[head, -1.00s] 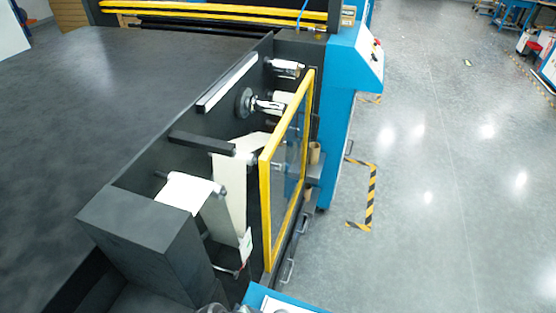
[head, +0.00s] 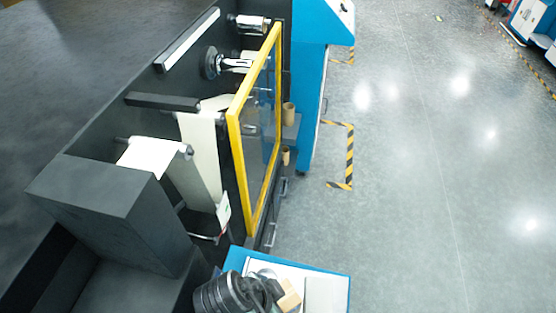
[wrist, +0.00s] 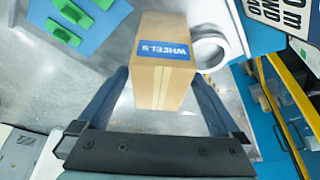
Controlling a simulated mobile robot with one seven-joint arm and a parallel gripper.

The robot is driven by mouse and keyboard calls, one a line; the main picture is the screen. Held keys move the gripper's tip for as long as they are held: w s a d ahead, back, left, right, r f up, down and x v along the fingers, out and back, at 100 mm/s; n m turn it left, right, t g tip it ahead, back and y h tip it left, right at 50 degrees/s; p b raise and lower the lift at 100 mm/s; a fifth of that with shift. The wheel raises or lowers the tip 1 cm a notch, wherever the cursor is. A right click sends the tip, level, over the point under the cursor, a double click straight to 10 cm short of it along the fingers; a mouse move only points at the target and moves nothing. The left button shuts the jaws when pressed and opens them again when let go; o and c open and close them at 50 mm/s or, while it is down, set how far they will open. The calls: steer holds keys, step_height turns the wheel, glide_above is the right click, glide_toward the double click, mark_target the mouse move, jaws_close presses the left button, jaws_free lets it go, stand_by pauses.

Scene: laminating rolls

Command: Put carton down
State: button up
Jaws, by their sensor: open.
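The carton (wrist: 163,75) is a brown cardboard box with a blue "WHEELS" label, between the two fingers of my gripper (wrist: 158,80) in the wrist view. The fingers are spread on either side of it. Floor-coloured gaps show between them and the box lower down; contact nearer the tips is unclear. In the head view my gripper (head: 250,293) is dark at the bottom edge, and a small tan part of the carton (head: 290,297) shows beside it, over a blue-edged work surface (head: 335,277). Whether the carton rests on it is hard to tell.
A white ring-shaped roll (wrist: 210,50) is close right of the carton. Green pieces (wrist: 65,33) lie on a blue surface at upper left. The machine's yellow-framed door (head: 235,150) stands open behind the work surface. Grey floor (head: 430,200) to the right is clear.

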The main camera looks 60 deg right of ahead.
steer(key=shift+x, duration=1.55)
steer(key=shift+c, duration=0.2)
jaws_close()
